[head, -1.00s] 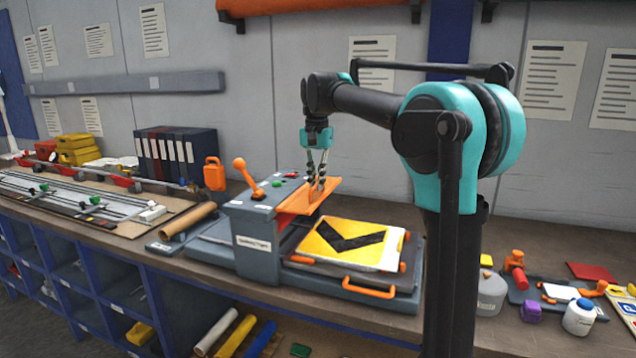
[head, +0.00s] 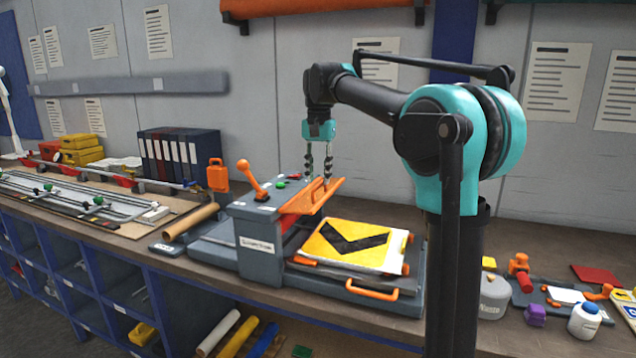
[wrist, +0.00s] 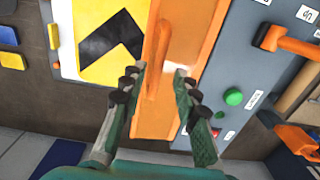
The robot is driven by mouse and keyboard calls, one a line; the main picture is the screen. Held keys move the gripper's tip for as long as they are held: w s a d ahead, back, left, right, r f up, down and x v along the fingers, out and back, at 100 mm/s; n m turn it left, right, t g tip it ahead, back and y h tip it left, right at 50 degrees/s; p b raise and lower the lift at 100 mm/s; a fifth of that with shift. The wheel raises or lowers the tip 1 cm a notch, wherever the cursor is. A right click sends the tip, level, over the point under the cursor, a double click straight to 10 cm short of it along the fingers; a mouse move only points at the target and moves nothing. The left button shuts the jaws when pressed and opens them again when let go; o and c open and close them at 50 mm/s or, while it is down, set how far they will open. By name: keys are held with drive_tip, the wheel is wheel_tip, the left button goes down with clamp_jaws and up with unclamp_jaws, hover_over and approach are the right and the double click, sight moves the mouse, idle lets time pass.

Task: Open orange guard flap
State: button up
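The orange guard flap (head: 335,187) is on the grey press (head: 262,245), tilted upward at an angle over the red-edged opening. Its raised orange handle (wrist: 160,60) runs lengthwise along the flap (wrist: 187,40) in the wrist view. My gripper (head: 319,180) points down at the flap. In the wrist view its two fingertips (wrist: 158,78) are apart, one on each side of the handle's line, with a gap showing. Whether a finger touches the flap cannot be told.
An orange lever (head: 250,178) and green button (wrist: 233,97) are on the press top. Bottles (head: 494,297) and small tools stand at the right.

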wheel_tip(320, 180, up, 9)
drive_tip(key=shift+r, duration=0.15)
idle(0.4)
